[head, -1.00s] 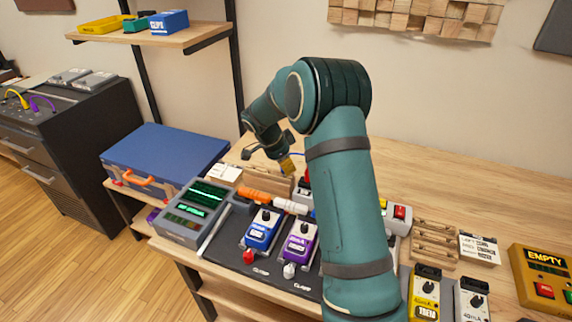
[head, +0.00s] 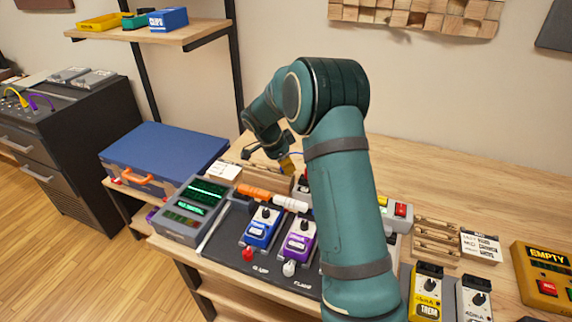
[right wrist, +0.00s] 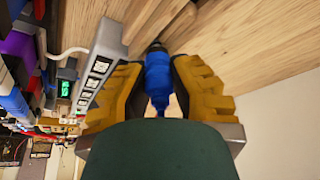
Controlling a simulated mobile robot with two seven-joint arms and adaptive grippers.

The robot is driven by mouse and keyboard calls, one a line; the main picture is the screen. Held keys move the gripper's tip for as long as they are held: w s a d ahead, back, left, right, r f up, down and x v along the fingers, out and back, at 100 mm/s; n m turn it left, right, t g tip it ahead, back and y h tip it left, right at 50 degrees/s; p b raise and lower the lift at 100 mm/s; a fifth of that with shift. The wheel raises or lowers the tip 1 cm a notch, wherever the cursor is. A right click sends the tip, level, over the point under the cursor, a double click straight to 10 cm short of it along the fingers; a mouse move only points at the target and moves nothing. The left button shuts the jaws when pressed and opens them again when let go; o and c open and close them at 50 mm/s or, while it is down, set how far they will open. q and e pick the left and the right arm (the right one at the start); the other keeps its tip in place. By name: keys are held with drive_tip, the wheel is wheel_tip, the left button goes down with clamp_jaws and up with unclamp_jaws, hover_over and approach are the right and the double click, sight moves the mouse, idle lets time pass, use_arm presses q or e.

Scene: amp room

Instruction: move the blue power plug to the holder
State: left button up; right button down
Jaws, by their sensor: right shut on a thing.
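My right gripper (head: 287,163) is above the back of the bench, beside a wooden holder (head: 262,179). In the right wrist view its yellow fingers (right wrist: 158,88) are shut on the blue power plug (right wrist: 158,76), one finger on each side. The plug's dark end points toward wooden blocks (right wrist: 160,22) at the top of that view. I cannot tell whether it touches them. My left gripper is not in view.
A power strip (right wrist: 97,72) lies close to the gripper. Blue (head: 262,227) and purple (head: 297,237) pedals stand in front, with a grey meter (head: 194,210) at left. A second wooden rack (head: 436,240) is at right. The bench's back right is clear.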

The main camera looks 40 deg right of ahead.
drive_tip(key=shift+f, duration=0.15)
idle(0.5)
drive_tip(key=shift+c, duration=2.1)
unclamp_jaws()
drive_tip(key=shift+r+p, duration=1.9)
drive_tip(key=shift+r, duration=1.65)
